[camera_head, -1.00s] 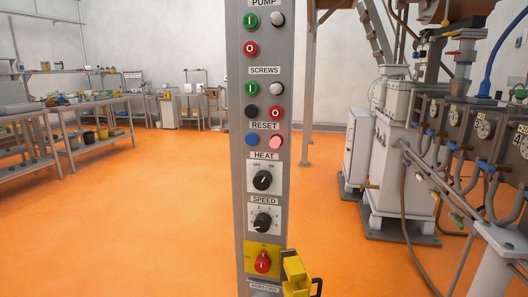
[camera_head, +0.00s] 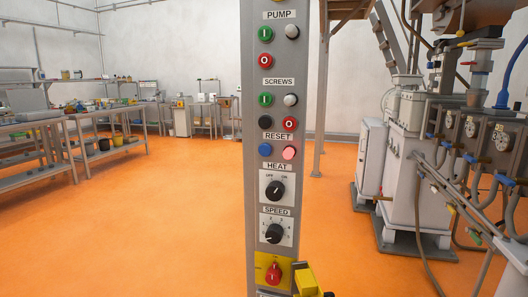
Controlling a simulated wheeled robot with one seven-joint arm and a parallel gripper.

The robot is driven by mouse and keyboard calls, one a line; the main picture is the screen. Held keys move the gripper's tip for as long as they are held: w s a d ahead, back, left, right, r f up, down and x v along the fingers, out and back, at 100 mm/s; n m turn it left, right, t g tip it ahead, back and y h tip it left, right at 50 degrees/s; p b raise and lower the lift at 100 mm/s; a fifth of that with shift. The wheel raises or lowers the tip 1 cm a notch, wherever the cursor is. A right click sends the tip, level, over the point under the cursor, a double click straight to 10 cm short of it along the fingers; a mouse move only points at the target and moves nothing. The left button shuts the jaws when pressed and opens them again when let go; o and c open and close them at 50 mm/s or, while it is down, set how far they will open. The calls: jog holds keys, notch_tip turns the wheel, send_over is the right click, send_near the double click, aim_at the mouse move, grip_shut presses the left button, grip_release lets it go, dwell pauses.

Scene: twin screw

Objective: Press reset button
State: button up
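A tall grey control panel (camera_head: 252,180) stands upright near the middle of the head view. The row labelled RESET (camera_head: 278,136) has a blue button (camera_head: 265,150) at left and a pink, lit-looking button (camera_head: 289,153) at right, both under the label. Just above the label are a black button (camera_head: 264,123) and a red O button (camera_head: 290,123). My gripper is not clearly in view. A yellow part (camera_head: 306,280) with a dark end shows at the bottom beside the panel; I cannot tell what it is.
Above are SCREWS and PUMP buttons; below are the HEAT knob (camera_head: 275,190), SPEED knob (camera_head: 274,233) and a red switch (camera_head: 273,273) on yellow. Machinery with hoses (camera_head: 410,160) stands at right, workbenches (camera_head: 110,110) at left. The orange floor (camera_head: 170,220) between is open.

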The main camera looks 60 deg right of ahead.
grip_shut()
dwell(1.3)
